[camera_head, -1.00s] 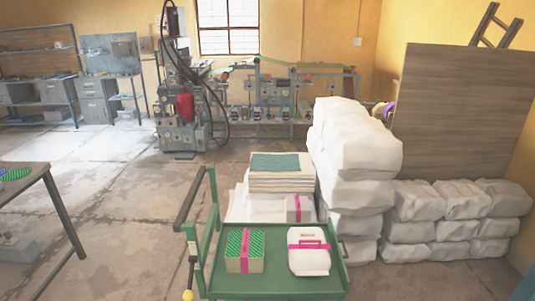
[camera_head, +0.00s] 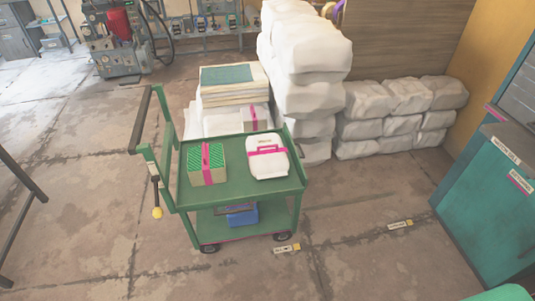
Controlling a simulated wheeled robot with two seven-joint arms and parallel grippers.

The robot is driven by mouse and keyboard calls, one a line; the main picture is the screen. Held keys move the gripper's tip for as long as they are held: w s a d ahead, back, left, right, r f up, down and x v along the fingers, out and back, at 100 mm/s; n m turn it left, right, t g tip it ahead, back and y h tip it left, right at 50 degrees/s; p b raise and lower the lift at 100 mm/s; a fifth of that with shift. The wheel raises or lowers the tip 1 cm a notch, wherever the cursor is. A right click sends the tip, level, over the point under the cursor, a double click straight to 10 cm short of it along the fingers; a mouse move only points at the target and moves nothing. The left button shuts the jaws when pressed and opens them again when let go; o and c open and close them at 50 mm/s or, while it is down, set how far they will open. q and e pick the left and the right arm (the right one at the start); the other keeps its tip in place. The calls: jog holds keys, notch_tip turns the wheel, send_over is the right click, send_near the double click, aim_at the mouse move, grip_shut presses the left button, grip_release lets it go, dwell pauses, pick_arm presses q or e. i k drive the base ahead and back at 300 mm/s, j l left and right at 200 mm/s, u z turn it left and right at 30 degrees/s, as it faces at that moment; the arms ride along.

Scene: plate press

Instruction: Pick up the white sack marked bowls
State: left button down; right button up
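A white sack-like pack (camera_head: 267,165) with a pink band and handle lies on the right half of the green cart's top tray (camera_head: 240,190). Small lettering shows near its upper edge, too small to read. Large white sacks (camera_head: 305,50) are piled in a tall stack behind the cart, and lower rows of greyish-white sacks (camera_head: 372,103) stand to the right of it. I cannot make out a "bowls" marking on any of them. Neither of my grippers is in view.
A green-topped bundle with a pink band (camera_head: 200,176) sits on the tray's left half. A blue box (camera_head: 241,213) is on the cart's lower shelf. A teal cabinet (camera_head: 480,195) stands at the right. The floor before the cart is clear except for small labels (camera_head: 286,249).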

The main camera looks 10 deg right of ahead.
aim_at(268, 158)
jog(key=i+l, duration=0.15)
jog(key=l, duration=0.2)
jog(key=i+l+u, duration=0.15)
jog(key=l, duration=0.15)
jog(key=i+l, duration=0.15)
jog(key=l, duration=0.2)
jog(key=i+l+u, duration=0.15)
jog(key=l, duration=0.2)
jog(key=i+l, duration=0.1)
jog(key=l, duration=0.25)
jog(key=i+l+u, duration=0.1)
jog(key=l, duration=0.25)
